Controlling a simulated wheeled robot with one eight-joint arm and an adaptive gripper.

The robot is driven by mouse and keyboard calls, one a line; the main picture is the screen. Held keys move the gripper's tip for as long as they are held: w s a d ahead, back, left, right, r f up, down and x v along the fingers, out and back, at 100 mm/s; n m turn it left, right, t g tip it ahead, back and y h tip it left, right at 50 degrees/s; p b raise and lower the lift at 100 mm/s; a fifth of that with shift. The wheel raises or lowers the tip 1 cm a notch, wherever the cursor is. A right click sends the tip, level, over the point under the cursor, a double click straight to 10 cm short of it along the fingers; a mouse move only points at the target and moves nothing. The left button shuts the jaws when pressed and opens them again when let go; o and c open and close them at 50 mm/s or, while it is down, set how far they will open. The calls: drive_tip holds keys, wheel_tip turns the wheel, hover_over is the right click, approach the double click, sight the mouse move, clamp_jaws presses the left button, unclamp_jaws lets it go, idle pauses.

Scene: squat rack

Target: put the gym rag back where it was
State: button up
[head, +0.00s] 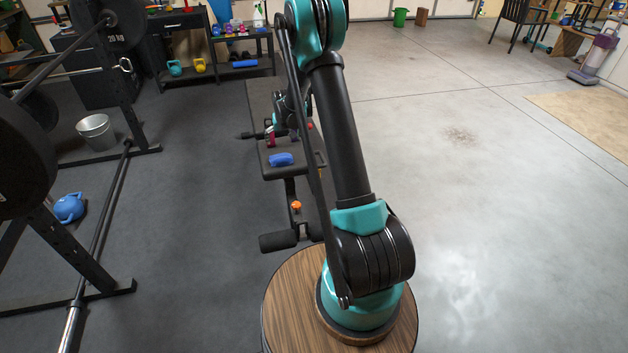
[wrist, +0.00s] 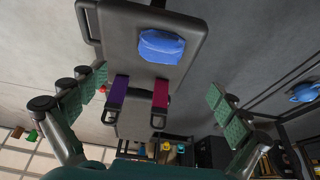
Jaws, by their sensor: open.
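A blue folded cloth, which looks like the gym rag (head: 280,159), lies on the near end of the black bench (head: 285,173). In the wrist view the rag (wrist: 162,47) rests on the bench pad (wrist: 118,38), near its end. My gripper (wrist: 158,85) is open, with its green-padded fingers spread wide and nothing between them. It is above the bench, and the rag lies beyond the fingertips, apart from them. In the head view my arm hides most of the gripper.
A barbell rack (head: 75,248) stands left, with a blue kettlebell (head: 69,207) and a metal bucket (head: 96,131). A shelf (head: 240,70) with weights is behind.

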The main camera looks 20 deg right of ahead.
drive_tip(key=s+d+r, duration=0.1)
drive_tip(key=s+r, duration=0.6)
drive_tip(key=s, duration=0.3)
drive_tip(key=s+d+r, duration=0.1)
drive_tip(key=s+r, duration=0.6)
drive_tip(key=s, duration=0.4)
drive_tip(key=s+d+f, duration=0.1)
drive_tip(key=s, duration=2.4)
drive_tip(key=shift+d, duration=0.2)
